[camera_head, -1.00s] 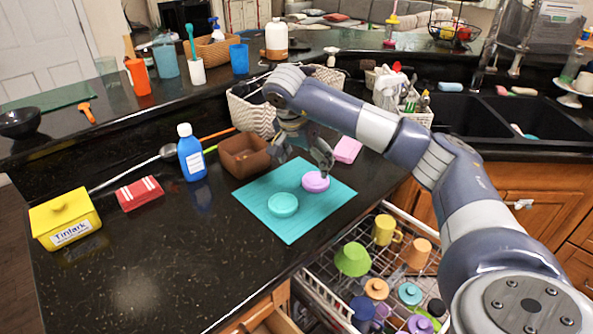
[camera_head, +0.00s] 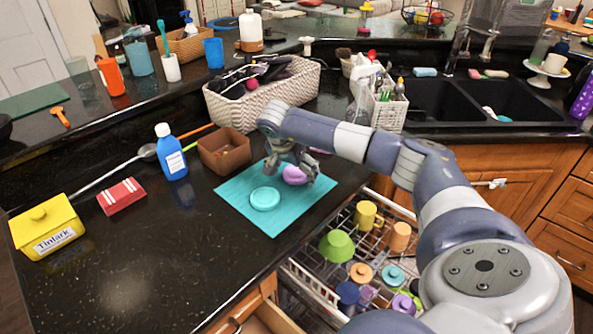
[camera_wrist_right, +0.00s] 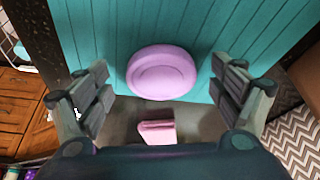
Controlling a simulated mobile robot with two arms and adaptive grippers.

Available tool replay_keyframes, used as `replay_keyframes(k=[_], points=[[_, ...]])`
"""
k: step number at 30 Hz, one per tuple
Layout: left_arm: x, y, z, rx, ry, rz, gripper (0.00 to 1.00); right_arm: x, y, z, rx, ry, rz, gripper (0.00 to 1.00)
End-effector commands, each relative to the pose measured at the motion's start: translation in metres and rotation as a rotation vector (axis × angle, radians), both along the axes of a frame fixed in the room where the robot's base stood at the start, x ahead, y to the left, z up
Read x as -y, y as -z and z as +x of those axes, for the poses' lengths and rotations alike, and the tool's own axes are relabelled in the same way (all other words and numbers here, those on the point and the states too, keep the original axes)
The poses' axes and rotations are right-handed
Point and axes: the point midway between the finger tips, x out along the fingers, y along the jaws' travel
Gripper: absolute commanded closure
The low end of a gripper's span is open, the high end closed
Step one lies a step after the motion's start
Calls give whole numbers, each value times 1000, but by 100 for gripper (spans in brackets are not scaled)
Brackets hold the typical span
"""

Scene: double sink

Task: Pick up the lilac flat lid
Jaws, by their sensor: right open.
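The lilac flat lid (camera_head: 294,175) lies on the teal mat (camera_head: 236,195), to the right of a round turquoise lid (camera_head: 265,198). My right gripper (camera_head: 292,178) is over the lilac lid and partly covers it in the head view. In the right wrist view the round lilac lid (camera_wrist_right: 161,72) lies between and ahead of the two spread fingers of my right gripper (camera_wrist_right: 166,98). The fingers are open and I see no finger touching the lid. My left gripper is not in view.
A brown box (camera_head: 224,150) and a white woven basket (camera_head: 262,100) stand behind the mat. A pink block (camera_wrist_right: 157,132) lies beyond the mat's edge. An open dish rack (camera_head: 335,285) with cups and lids is below the counter's front right edge.

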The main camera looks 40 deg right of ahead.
Motion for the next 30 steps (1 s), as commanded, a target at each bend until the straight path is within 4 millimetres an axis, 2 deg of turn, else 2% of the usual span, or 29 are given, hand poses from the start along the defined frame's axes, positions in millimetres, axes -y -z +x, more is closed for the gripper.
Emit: replay_keyframes(k=[6,12,23,30], points=[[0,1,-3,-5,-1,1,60,0,0,0,1,-1,0,15],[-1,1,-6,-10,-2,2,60,0,0,0,1,0,0,57],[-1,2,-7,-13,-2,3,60,0,-1,0,1,0,0,57],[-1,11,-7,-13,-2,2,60,0,-18,1,5,-2,0,57]])
